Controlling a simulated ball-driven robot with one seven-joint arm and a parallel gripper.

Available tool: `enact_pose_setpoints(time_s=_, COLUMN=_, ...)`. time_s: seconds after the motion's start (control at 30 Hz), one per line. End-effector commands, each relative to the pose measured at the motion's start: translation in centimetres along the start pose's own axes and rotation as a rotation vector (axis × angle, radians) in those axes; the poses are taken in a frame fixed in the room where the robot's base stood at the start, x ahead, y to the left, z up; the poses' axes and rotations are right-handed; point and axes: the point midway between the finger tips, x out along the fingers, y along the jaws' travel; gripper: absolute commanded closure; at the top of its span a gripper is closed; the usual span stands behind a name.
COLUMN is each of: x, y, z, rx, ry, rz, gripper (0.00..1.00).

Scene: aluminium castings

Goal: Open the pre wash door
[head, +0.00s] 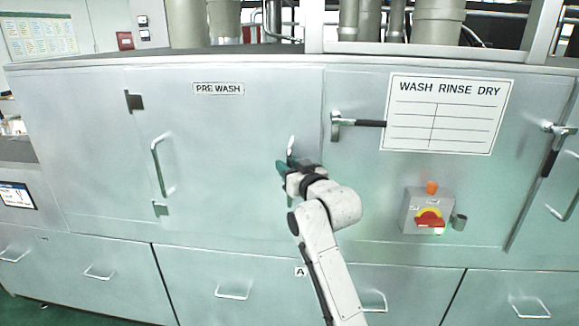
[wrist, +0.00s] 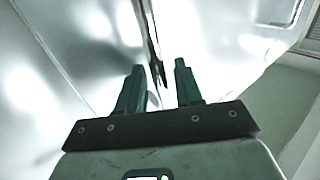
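The pre wash door (head: 225,135) is a silver panel on the machine front, below the PRE WASH label (head: 218,89). It looks closed in the head view. A light handle (head: 291,146) shows near its right edge, its lower part hidden by my gripper (head: 284,170). In the wrist view my gripper (wrist: 158,84) has its two dark green fingers apart. A thin dark and bright strip (wrist: 153,45) runs down to the gap between them. I cannot tell whether it is the handle or a panel edge, or whether a finger touches it.
A second handle (head: 162,165) stands on the panel to the left. The WASH RINSE DRY panel has a latch lever (head: 355,123) and a red-yellow switch box (head: 428,212). Drawers with handles (head: 233,292) line the bottom.

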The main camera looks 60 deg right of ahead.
Motion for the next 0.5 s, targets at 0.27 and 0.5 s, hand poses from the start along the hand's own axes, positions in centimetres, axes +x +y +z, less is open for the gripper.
enact_pose_setpoints(time_s=0.27, x=-0.03, y=-0.01, z=0.02, rx=0.0, ry=0.0, rz=0.0, gripper=0.75)
enact_pose_setpoints(time_s=0.5, x=-0.04, y=-0.02, z=0.03, rx=0.0, ry=0.0, rz=0.0, gripper=0.98)
